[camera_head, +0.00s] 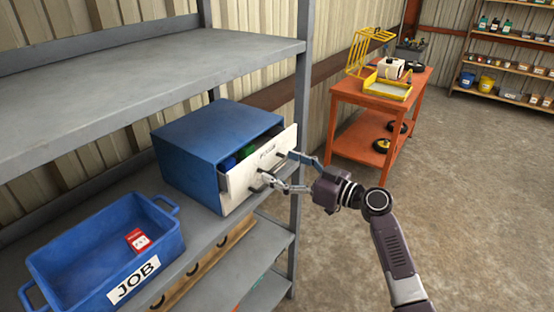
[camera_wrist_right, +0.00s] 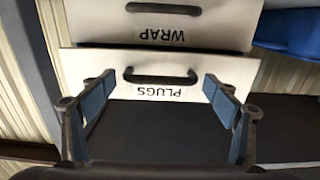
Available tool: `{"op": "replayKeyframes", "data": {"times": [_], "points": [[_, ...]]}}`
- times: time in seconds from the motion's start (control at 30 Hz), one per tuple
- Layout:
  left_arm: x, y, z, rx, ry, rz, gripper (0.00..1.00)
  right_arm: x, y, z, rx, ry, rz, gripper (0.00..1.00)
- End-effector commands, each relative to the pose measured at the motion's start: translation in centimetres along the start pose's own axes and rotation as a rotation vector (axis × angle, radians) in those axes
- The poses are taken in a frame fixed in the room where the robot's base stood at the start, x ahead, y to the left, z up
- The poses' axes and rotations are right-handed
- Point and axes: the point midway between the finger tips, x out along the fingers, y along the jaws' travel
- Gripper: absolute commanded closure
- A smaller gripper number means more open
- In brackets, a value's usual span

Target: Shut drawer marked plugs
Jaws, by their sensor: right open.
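The blue cabinet (camera_head: 190,150) stands on the middle shelf with a white-fronted drawer (camera_head: 240,182) pulled partly out; blue and green items show inside. The wrist view reads PLUGS on the drawer front (camera_wrist_right: 135,64) between my fingers, with a dark bar handle (camera_wrist_right: 160,79). A second front marked WRAP (camera_wrist_right: 215,28) shows beside it, also with a dark handle. My right gripper (camera_head: 282,171) is open at the drawer front, its blue-padded fingers apart on either side of the handle in the wrist view (camera_wrist_right: 160,92). Contact cannot be told. My left gripper is out of view.
A blue bin marked JOB (camera_head: 168,245), holding a red packet (camera_head: 138,239), stands left of the cabinet. A grey shelf post (camera_head: 301,110) rises close behind the drawer. An orange cart (camera_head: 345,90) stands beyond. The floor at right is clear.

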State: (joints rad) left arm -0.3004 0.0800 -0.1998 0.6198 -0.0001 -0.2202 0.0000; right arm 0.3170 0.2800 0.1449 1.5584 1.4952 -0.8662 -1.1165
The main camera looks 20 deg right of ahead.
Motion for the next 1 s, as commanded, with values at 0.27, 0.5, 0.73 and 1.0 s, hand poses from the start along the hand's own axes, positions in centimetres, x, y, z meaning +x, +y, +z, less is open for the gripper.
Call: {"op": "replayKeyframes", "data": {"times": [0.27, 0.5, 0.73, 1.0], "points": [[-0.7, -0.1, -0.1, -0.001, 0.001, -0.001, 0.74, 1.5, -0.1, 0.0, 0.000, -0.001, -0.001, 0.18], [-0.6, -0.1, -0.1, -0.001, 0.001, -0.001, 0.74, 1.5, -0.1, 0.1, 0.000, -0.001, -0.001, 0.26], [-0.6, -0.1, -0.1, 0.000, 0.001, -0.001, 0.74, 1.5, 0.0, 0.1, 0.000, -0.001, 0.000, 0.52], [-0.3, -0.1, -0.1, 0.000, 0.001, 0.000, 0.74, 1.7, 0.0, 0.2, 0.000, -0.001, 0.000, 0.70]]}}
